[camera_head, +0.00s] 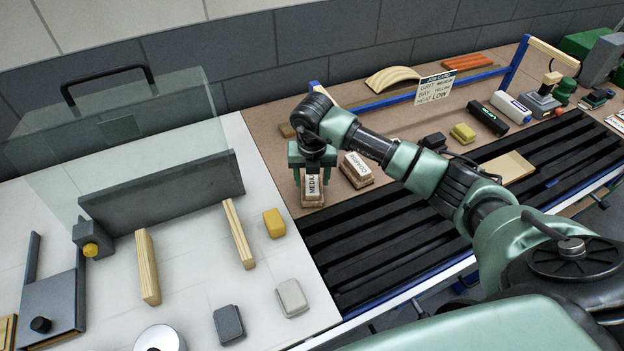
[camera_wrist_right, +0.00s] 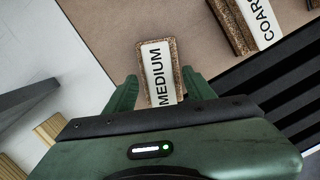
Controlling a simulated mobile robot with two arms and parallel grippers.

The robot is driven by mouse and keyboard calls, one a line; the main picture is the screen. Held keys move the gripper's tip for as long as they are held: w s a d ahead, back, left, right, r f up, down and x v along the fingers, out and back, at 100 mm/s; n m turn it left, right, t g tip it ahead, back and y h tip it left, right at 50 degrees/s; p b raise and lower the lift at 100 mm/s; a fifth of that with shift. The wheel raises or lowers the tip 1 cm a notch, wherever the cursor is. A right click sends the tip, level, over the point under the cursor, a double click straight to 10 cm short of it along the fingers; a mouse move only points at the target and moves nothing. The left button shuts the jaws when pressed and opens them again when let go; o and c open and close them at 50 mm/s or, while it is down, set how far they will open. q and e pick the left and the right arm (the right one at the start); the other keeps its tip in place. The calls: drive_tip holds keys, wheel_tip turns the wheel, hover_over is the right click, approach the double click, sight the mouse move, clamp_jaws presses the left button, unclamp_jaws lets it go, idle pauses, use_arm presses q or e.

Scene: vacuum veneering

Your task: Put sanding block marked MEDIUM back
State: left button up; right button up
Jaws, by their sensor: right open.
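The sanding block marked MEDIUM (camera_head: 313,189) stands on the brown board, near its left edge beside the white surface. Its white label faces up in the right wrist view (camera_wrist_right: 158,72). My right gripper (camera_head: 311,172) is above the block, pointing down. In the right wrist view its open fingers (camera_wrist_right: 160,92) are on either side of the block's near end, with a gap showing at the left. The block marked COARSE (camera_head: 357,169) is just to the right; part of it also shows in the right wrist view (camera_wrist_right: 252,25). My left gripper is not in view.
A job card (camera_head: 435,87) hangs on the blue frame. Black slats (camera_head: 390,235) lie in front of the board. A clear-lidded grey press (camera_head: 165,185), wooden strips (camera_head: 147,267) and small yellow, grey and white blocks (camera_head: 291,297) occupy the white surface at left.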

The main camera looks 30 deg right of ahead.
sight(312, 187)
wheel_tip(312, 187, up, 11)
drive_tip(key=s+b, duration=0.1)
drive_tip(key=b, duration=0.1)
drive_tip(key=shift+s+a, duration=0.25)
drive_tip(key=shift+a, duration=0.1)
drive_tip(key=shift+f, duration=0.1)
